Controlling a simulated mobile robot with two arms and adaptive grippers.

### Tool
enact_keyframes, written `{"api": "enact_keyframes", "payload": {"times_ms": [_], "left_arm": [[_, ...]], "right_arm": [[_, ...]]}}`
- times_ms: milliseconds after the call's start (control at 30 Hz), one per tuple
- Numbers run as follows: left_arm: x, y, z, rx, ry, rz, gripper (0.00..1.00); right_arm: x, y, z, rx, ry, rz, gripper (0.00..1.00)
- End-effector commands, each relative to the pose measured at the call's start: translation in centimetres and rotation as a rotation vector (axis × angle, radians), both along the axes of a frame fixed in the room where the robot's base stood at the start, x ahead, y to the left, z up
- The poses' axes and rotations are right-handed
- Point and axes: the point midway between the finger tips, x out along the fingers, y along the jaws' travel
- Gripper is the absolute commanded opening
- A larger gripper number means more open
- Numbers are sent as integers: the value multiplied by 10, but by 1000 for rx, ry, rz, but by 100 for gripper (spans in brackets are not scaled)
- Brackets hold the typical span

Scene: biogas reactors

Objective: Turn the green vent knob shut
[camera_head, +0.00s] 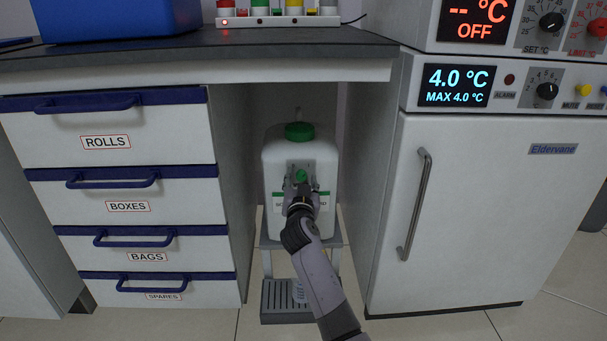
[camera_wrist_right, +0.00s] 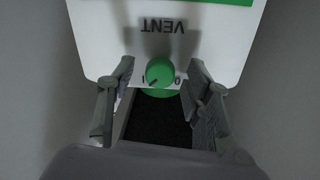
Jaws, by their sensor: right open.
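The green vent knob (camera_head: 301,175) is on a grey plate on the front of a white container (camera_head: 282,157) with a green cap, in the recess under the bench. In the right wrist view the round knob (camera_wrist_right: 159,72) shows below the upside-down word VENT, between the marks I and 0. A dark pointer line on it points down-left, towards the I. My right gripper (camera_head: 302,186) is in front of the container at the knob. Its fingers are open, one on each side of the knob, with gaps on both sides. My left gripper is not in view.
The container stands on a grey stool (camera_head: 335,243). Drawers (camera_head: 110,195) flank the recess on the left; a white fridge (camera_head: 490,210) with a vertical handle (camera_head: 414,205) stands to the right. The bench top (camera_head: 200,48) overhangs the container.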

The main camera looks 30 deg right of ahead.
Motion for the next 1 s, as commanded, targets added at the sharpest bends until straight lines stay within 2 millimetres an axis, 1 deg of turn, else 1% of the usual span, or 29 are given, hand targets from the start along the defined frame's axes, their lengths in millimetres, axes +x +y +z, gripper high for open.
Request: {"api": "enact_keyframes", "payload": {"times_ms": [333, 1000], "left_arm": [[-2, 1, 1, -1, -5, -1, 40], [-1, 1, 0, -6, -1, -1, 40]], "right_arm": [[0, 1, 0, 1, -1, 0, 46], [0, 1, 0, 1, -1, 0, 1]]}}
